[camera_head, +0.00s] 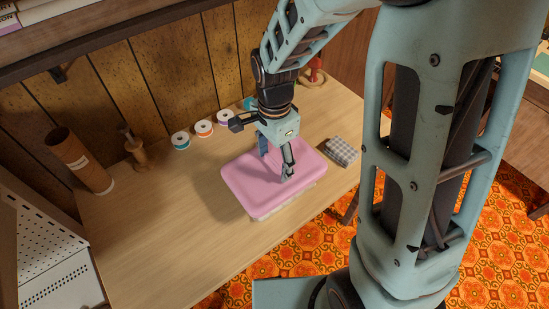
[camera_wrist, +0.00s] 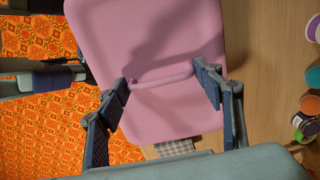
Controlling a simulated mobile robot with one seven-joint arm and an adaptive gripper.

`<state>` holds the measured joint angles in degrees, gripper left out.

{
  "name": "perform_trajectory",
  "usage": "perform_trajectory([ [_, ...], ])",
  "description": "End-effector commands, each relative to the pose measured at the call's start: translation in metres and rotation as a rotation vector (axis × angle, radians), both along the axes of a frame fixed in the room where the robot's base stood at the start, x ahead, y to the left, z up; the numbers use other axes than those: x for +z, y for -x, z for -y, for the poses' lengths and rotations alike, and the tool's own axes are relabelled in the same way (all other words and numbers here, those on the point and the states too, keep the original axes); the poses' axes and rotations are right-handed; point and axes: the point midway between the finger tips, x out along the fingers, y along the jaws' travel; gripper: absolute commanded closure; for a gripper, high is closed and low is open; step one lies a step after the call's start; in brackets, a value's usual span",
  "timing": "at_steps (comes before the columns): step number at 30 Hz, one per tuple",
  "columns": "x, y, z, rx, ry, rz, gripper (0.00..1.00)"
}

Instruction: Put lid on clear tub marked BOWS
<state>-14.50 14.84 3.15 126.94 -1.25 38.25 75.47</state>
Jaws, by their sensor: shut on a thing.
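The pink lid (camera_head: 250,190) is a rounded rectangle lying roughly level over the table. It fills the middle of the wrist view (camera_wrist: 150,110), with a raised bar handle (camera_wrist: 160,82) across its centre. My gripper (camera_head: 276,165) is over the lid from above, its fingers (camera_wrist: 163,78) shut on the two ends of the handle. A pale, see-through strip of the tub (camera_head: 290,204) shows under the lid's front edge. The rest of the tub and any BOWS marking are hidden. I cannot tell whether the lid is fully seated or slightly above the rim.
Several thread spools (camera_head: 204,128) line the back of the wooden table (camera_head: 150,235). A wooden stand (camera_head: 137,150) and a brown tube (camera_head: 80,160) are at left. A checked cloth item (camera_head: 342,150) lies right of the lid. The table's left front is clear.

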Motion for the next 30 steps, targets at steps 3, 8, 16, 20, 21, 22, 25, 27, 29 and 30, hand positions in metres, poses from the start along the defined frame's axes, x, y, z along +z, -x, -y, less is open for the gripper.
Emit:
perform_trajectory([
  [3, 0.000, 0.000, 0.000, 0.000, 0.000, 0.000, 0.70],
  [8, 0.000, 0.000, 0.000, 0.000, 0.000, 0.000, 0.34],
  [16, 0.000, 0.000, 0.000, 0.000, 0.000, 0.000, 0.19],
  [20, 0.000, 0.000, 0.000, 0.000, 0.000, 0.000, 0.19],
  [21, 0.001, 0.000, 0.000, 0.000, 0.000, 0.000, 0.19],
  [22, 0.002, 0.000, 0.000, 0.000, -0.001, 0.001, 0.19],
  [25, 0.010, -0.001, 0.000, 0.000, -0.001, 0.004, 0.19],
  [27, 0.020, -0.002, 0.000, 0.000, -0.002, 0.006, 0.19],
  [29, 0.032, -0.002, 0.000, 0.000, -0.002, 0.007, 0.19],
  [30, 0.041, -0.002, 0.000, 0.000, -0.002, 0.007, 0.19],
])
